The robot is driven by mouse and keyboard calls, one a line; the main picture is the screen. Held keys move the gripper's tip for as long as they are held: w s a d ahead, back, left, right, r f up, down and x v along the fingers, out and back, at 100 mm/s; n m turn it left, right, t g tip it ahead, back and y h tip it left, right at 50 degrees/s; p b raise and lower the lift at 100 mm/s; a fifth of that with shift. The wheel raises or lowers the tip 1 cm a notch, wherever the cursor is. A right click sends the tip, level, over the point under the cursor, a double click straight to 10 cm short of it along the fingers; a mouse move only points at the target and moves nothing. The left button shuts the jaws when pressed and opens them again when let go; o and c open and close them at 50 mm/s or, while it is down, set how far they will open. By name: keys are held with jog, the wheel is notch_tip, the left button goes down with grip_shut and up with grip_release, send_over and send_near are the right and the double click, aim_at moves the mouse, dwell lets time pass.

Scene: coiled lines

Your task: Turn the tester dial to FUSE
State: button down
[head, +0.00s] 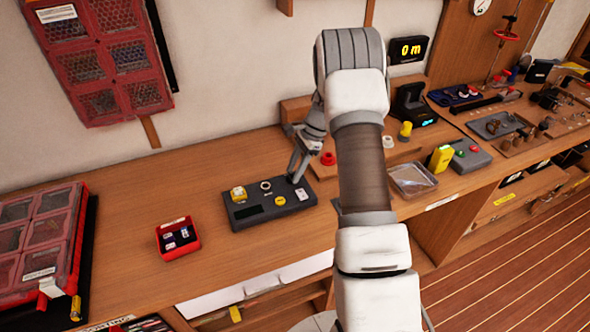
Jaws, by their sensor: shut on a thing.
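The tester appears to be the dark grey panel (245,218) lying flat on the bench. On its top are a yellow block-like part (238,193), a pale ring (265,185), a yellow round part (280,200) and a small white label (301,194). My gripper (295,178) points down at the panel's far right part, behind the label. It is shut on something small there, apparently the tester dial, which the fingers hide. The dial's pointer and the word FUSE cannot be read.
A small red box (178,239) with dark parts stands left of the tester. A clear tray (412,178), a yellow device (440,158) and a grey button box (470,155) stand to the right.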

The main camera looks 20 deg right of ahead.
jog(key=shift+c, duration=2.2)
grip_release()
jog(key=shift+r, duration=0.15)
jog(key=v, duration=1.7)
jog(key=shift+d, duration=0.15)
